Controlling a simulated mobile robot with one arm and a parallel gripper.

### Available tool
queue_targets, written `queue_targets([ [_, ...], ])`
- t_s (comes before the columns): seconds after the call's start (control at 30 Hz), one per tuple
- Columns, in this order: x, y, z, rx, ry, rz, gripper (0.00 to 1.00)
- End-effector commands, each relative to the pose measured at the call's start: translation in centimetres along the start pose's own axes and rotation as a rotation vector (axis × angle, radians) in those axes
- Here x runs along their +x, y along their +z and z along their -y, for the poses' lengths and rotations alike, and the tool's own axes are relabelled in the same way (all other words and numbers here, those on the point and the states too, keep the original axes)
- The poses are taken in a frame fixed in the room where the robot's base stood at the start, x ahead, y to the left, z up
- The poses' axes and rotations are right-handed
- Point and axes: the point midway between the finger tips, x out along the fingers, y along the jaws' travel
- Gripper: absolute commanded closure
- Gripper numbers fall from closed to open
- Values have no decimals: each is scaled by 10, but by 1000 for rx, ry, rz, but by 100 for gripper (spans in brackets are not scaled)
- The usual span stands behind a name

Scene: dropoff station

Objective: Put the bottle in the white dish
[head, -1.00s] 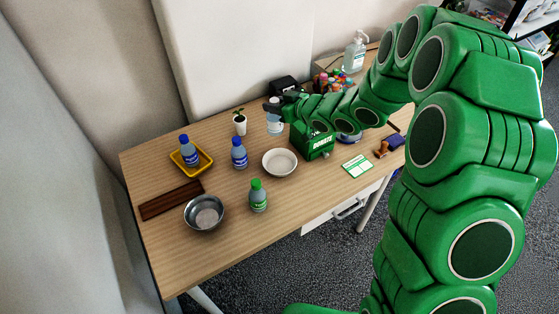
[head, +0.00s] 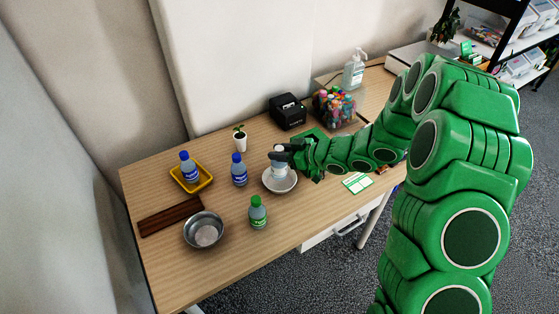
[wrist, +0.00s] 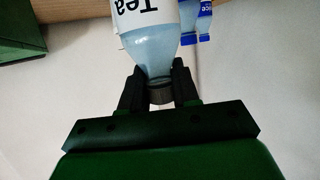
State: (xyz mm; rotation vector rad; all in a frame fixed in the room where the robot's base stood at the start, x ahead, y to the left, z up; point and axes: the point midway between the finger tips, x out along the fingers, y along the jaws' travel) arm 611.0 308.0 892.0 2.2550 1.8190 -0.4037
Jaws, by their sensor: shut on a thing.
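My gripper (head: 281,154) is shut on the neck of a pale blue bottle with a white label (head: 280,165). In the wrist view the held bottle (wrist: 150,40) hangs between the two dark fingers, which close around its neck by the grey cap; the label reads "Tea". In the head view the bottle is over the white dish (head: 281,186), covering part of it. I cannot tell whether its base touches the dish.
A blue-capped bottle (head: 239,170) stands left of the dish and a green-capped bottle (head: 257,213) in front. Another blue-capped bottle (head: 188,167) is in a yellow tray (head: 206,184). A metal bowl (head: 204,231), plant (head: 240,138) and green-and-white card (head: 357,183) are also on the table.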

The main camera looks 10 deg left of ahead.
Motion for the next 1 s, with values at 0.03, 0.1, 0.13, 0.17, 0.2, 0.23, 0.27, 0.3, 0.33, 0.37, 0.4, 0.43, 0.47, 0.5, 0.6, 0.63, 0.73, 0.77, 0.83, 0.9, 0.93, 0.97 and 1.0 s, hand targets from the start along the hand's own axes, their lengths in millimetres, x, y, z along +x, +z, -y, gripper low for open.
queue_targets([
  [0.03,0,1,0,0,0,0,100],
  [0.1,1,3,0,1,0,0,100],
  [0.13,2,4,0,1,0,0,100],
  [0.17,2,6,0,1,0,0,100],
  [0.2,3,9,0,2,1,0,100],
  [0.23,4,11,0,1,1,0,100],
  [0.27,5,14,0,1,0,0,100],
  [0.3,7,18,0,2,0,0,100],
  [0.33,8,21,0,3,0,1,100],
  [0.37,9,25,0,3,0,1,100],
  [0.4,10,28,0,3,0,2,100],
  [0.43,11,31,0,3,0,1,100],
  [0.47,12,33,0,4,1,1,100],
  [0.5,12,34,0,3,2,1,100],
  [0.6,12,35,0,2,2,1,100],
  [0.63,12,35,0,1,2,1,100],
  [0.73,12,34,0,1,2,1,100],
  [0.77,12,34,0,1,2,1,100],
  [0.83,12,35,0,1,1,1,100],
  [0.9,13,37,0,0,1,1,100],
  [0.93,13,37,0,0,1,1,68],
  [0.97,13,37,0,0,1,0,64],
  [1.0,13,36,0,0,1,0,57],
])
